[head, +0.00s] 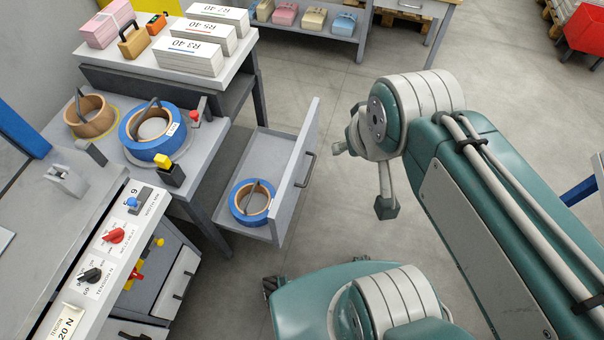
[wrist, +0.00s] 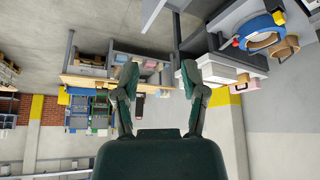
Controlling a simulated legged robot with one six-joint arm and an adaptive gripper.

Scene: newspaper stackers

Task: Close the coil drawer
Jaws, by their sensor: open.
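The coil drawer (head: 297,190) is pulled out from under the bench in the head view. A dark handle (head: 306,170) is on its front panel, which faces right. A blue coil (head: 251,202) with a brown core lies inside it. My gripper (head: 362,176) is to the right of the drawer front, apart from it.
A machine bench (head: 215,130) with another blue coil (head: 152,133) and knobs stands at left. Stacks of printed paper (head: 190,55) sit on a raised shelf behind. A low table (head: 345,35) with bundles is at the back. Grey floor is clear between the drawer and that table.

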